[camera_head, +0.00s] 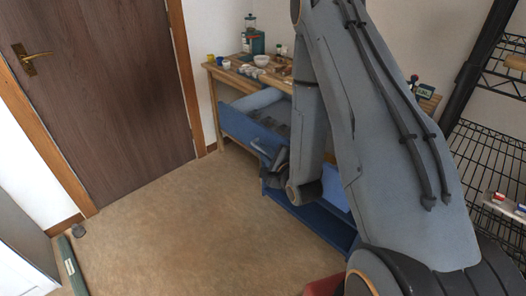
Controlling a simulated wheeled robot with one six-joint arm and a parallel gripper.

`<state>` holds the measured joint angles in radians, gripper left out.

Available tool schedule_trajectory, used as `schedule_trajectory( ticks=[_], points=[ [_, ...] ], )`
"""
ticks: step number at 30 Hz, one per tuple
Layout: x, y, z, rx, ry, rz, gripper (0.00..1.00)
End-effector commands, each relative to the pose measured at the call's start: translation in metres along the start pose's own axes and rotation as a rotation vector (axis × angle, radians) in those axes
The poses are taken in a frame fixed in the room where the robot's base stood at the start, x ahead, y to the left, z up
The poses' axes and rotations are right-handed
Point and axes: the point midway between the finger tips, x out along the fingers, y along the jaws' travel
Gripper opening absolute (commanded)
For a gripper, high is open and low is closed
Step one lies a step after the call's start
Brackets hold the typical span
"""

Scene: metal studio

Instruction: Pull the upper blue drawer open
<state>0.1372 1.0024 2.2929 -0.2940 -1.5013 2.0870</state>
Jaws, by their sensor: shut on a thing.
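The upper blue drawer (238,126) stands pulled out from under the wooden workbench, its front panel well clear of the bench and part of its inside showing. My gripper (265,156) is at the front of this drawer, near the right part of the panel, and is shut on it, apparently at its handle. My arm covers the right end of the drawer. Below and to the right, another blue part (318,222), perhaps a lower drawer or the cabinet base, shows partly behind my arm.
The workbench (223,76) carries cups, a bowl (261,60) and a teal appliance (257,42). A brown door (100,90) is at left. A black wire rack (490,150) stands at right. A green level-like bar (70,265) lies at lower left. The floor (190,220) before the drawer is clear.

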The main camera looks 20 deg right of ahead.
Motion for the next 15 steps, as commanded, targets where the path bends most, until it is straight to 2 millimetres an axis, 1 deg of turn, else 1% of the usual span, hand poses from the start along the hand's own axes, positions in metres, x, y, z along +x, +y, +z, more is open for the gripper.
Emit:
schedule_trajectory(
  ticks=[2,3,4,12,15],
  points=[
    [-0.001,0.0014,-0.0013,0.002,0.005,0.003,0.0],
    [-0.001,0.0015,-0.0012,0.002,0.004,0.003,0.13],
    [-0.0009,0.0015,-0.0011,0.002,0.004,0.003,0.17],
    [-0.0005,0.0012,0.0005,0.0,0.0,0.003,0.17],
    [-0.0051,0.0012,0.0003,0.001,0.0,0.002,0.17]
  ],
)
